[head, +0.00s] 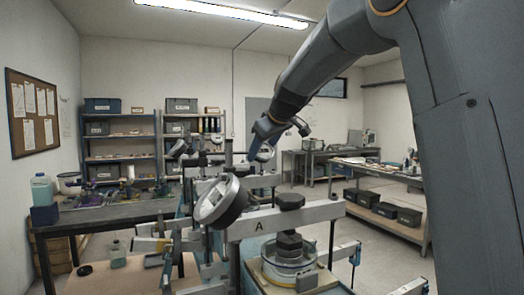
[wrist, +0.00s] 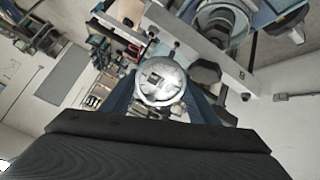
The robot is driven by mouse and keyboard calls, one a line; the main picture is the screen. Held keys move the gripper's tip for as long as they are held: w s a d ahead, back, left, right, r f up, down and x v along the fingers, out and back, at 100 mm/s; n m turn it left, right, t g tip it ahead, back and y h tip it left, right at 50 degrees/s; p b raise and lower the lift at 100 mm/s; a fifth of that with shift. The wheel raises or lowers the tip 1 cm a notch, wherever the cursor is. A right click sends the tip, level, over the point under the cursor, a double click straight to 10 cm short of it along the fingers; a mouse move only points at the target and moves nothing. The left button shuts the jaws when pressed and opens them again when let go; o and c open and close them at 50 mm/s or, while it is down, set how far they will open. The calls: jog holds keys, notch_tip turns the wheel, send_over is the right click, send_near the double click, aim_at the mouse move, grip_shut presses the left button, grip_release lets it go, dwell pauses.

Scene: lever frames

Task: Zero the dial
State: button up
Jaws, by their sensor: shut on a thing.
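A round dial (head: 218,201) with a pale face and dark body sits tilted at the left end of a grey beam marked A (head: 262,226) in the head view. My gripper (head: 255,153) is above and beyond this beam, pointing down. In the wrist view, my gripper's two blue fingers (wrist: 161,100) close on the sides of a round, silver-rimmed dial (wrist: 160,80). Its fine markings and any needle are too small to read. In the head view the gripped dial cannot be made out clearly behind the nearer frame.
A black knob (head: 291,201) tops the A beam, with dark weights (head: 289,245) on a round base below. More lever frames stand close behind. A workbench (head: 110,213) is at left, shelves at the back, another bench (head: 377,172) at right.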

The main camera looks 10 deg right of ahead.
jog(key=shift+m, duration=0.7)
jog(key=o, duration=1)
jog(key=shift+o, duration=0.2)
jog(key=b+v, duration=0.3)
jog(key=v, duration=0.5)
jog(key=shift+f, duration=0.1)
